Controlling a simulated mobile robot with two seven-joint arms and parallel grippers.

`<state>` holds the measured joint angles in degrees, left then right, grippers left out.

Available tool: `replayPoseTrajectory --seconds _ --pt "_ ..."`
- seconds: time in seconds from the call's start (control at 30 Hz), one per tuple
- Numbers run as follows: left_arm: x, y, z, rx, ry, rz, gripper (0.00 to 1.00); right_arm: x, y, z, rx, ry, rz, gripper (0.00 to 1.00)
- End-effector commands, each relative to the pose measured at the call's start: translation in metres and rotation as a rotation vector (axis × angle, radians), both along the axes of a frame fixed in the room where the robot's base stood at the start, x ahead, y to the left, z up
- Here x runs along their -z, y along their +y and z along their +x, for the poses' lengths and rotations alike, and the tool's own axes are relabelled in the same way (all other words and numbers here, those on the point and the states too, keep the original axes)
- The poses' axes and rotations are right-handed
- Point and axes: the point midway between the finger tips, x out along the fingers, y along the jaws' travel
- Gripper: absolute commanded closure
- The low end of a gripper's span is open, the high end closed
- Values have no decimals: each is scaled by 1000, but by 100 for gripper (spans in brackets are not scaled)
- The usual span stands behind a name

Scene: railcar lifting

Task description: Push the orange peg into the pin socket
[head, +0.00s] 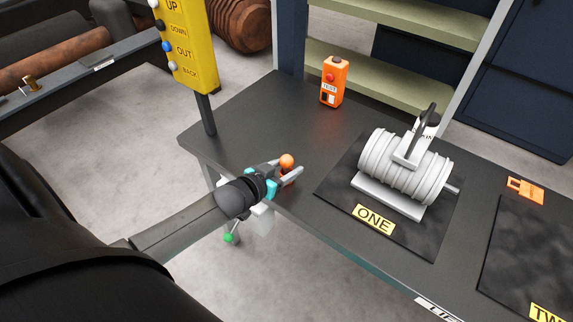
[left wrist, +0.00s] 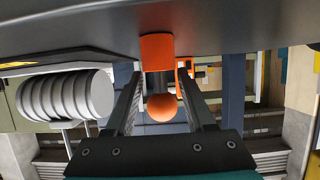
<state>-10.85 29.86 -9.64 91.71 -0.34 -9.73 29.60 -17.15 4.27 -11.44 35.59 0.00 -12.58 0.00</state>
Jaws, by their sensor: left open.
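The orange peg shows as a round orange knob (head: 287,161) at my left gripper, near the table's left front edge. In the left wrist view, which looks upside down, the knob (left wrist: 162,108) is between the two fingers. An orange block-like part (left wrist: 157,52) sits at the table surface in line with it; I cannot tell whether it belongs to the peg or to the pin socket. My left gripper (head: 288,174) is open, its fingers on either side of the knob with gaps showing. The socket opening is hidden. My right gripper is not in view.
A ribbed white drum (head: 400,165) stands on the dark mat marked ONE. An orange test box (head: 333,82) stands at the back. A yellow button panel (head: 185,45) rises at the table's left corner. A green-tipped lever (head: 229,238) is below my gripper.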

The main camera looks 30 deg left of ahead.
Motion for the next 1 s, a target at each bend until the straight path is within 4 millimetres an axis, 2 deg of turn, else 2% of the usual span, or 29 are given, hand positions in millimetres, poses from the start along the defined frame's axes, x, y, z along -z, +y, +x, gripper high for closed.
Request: replayPoseTrajectory --seconds 0.07,0.5,1.0 --pt "0 0 0 0 0 0 52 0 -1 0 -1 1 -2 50" --pt "0 0 0 0 -1 0 100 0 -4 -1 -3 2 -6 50" --pt "-1 0 0 0 -3 0 100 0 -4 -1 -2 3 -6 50"
